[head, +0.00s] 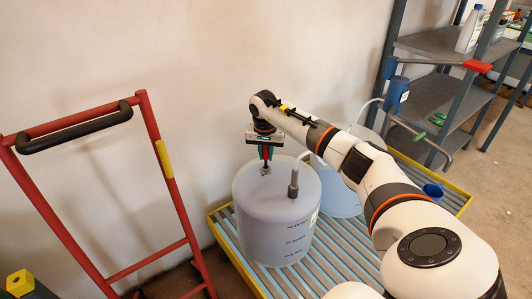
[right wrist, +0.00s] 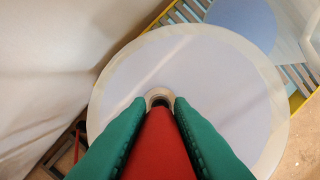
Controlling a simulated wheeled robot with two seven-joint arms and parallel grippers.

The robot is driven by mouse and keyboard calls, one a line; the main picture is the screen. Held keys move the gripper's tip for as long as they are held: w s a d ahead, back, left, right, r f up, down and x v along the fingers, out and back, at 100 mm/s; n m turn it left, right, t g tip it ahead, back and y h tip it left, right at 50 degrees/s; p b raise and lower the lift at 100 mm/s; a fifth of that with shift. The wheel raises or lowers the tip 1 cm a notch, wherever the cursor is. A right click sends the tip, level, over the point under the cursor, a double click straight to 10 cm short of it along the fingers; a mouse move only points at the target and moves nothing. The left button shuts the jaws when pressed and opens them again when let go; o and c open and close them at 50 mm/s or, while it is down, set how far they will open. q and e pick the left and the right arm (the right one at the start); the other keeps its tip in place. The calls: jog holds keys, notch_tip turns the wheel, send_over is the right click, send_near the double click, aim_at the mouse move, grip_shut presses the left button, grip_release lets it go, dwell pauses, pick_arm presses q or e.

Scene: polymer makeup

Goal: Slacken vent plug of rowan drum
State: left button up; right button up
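A translucent whitish drum (head: 262,222) stands on the slatted pallet in the head view. Which drum is the rowan one I cannot tell from any marking. Its round top (right wrist: 235,85) fills much of the right wrist view. A small pale plug (head: 265,171) sits on the top, seen as a ring with a dark middle (right wrist: 160,94) in the right wrist view. My right gripper (head: 266,160) points straight down over the plug, tips at it. A red part (right wrist: 159,150) fills the gap between the green fingers. Whether they grip the plug is hidden. My left gripper is out of view.
A dark hose fitting (head: 293,184) rises from the same drum top, close right of the plug. A second drum (head: 338,196) stands behind. The pallet (head: 240,256) has a yellow rim. A red hand truck (head: 166,170) stands left, grey shelving (head: 435,95) right.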

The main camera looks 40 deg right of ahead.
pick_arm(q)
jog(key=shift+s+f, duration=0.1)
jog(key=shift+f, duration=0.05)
pick_arm(e)
grip_shut()
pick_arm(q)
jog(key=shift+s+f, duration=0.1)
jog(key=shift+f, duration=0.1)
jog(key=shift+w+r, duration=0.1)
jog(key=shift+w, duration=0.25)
